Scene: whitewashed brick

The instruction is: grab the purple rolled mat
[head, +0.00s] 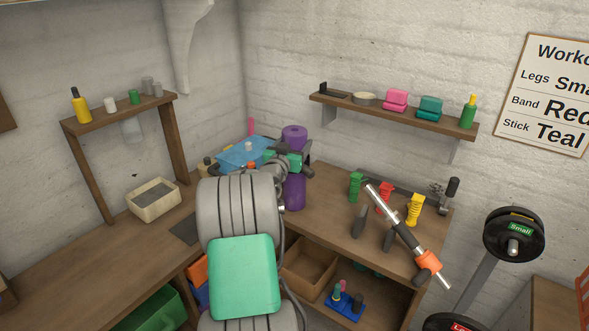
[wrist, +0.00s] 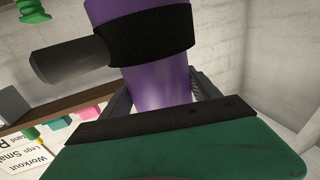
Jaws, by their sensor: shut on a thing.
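The purple rolled mat (head: 293,191) stands upright at the back corner of the wooden bench in the head view, with its spiral top end showing above my gripper (head: 296,161). My gripper is shut on the mat around its middle, and my arm partly hides that section. In the wrist view the mat (wrist: 158,88) runs up between the dark fingers of my gripper, with a wide black band around it. The mat's lower end is cut off from the wrist view.
A wall shelf (head: 391,112) with small items hangs behind.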

